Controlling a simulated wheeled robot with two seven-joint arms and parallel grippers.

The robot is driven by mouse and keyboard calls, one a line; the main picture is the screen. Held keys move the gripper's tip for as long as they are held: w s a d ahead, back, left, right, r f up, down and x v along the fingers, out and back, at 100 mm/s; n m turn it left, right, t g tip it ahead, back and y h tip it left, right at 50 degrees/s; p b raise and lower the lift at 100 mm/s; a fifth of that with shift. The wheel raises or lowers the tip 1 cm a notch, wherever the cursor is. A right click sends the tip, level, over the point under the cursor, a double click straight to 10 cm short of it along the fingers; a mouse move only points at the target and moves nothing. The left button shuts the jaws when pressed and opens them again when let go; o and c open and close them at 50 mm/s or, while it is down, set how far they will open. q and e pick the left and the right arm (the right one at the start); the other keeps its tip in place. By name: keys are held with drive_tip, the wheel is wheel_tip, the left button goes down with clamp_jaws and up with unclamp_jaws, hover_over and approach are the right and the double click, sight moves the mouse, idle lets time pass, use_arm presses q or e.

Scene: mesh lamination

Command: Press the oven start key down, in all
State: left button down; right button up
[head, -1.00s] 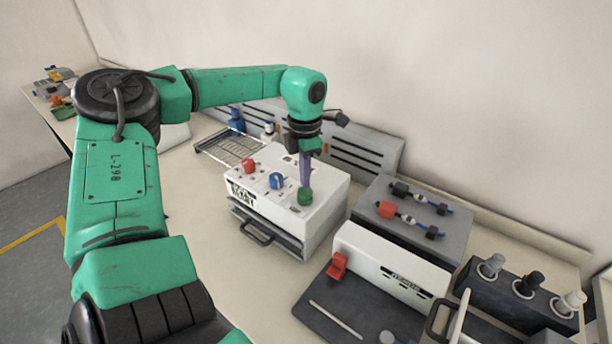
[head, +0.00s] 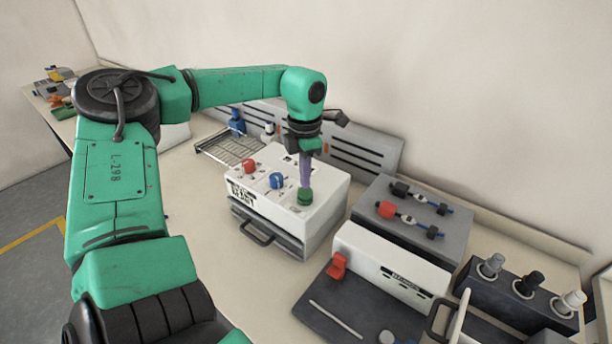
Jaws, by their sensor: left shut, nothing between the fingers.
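The white oven (head: 322,196) stands on the bench in the middle of the head view, with a dark drawer and handle at its front. On its top are a red knob (head: 249,166), a blue knob (head: 277,181) and a green start key (head: 305,197). My left gripper (head: 305,185) points straight down with its purple fingers shut and empty. Its fingertips are at the top of the green key, seemingly touching it. The fingers hide part of the key's top, and how far it is down is hard to tell. My right gripper is not in view.
A wire rack (head: 228,143) lies behind the oven at left. A grey box with cabled plugs (head: 413,216) stands to the right. A white sealer with a red lever (head: 337,265) is at front right, near a dark block with several posts (head: 517,297).

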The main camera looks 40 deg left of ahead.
sight(305, 191)
use_arm(q)
drive_tip(key=shift+f, duration=0.1)
idle(0.3)
wheel_tip(305, 191, down, 2)
drive_tip(key=shift+f+b, duration=0.1)
drive_tip(key=shift+b, duration=1)
drive_tip(key=shift+r, duration=0.25)
drive_tip(key=shift+f, duration=0.15)
wheel_tip(305, 191, up, 6)
drive_tip(key=p, duration=0.4)
drive_tip(key=shift+f, duration=0.2)
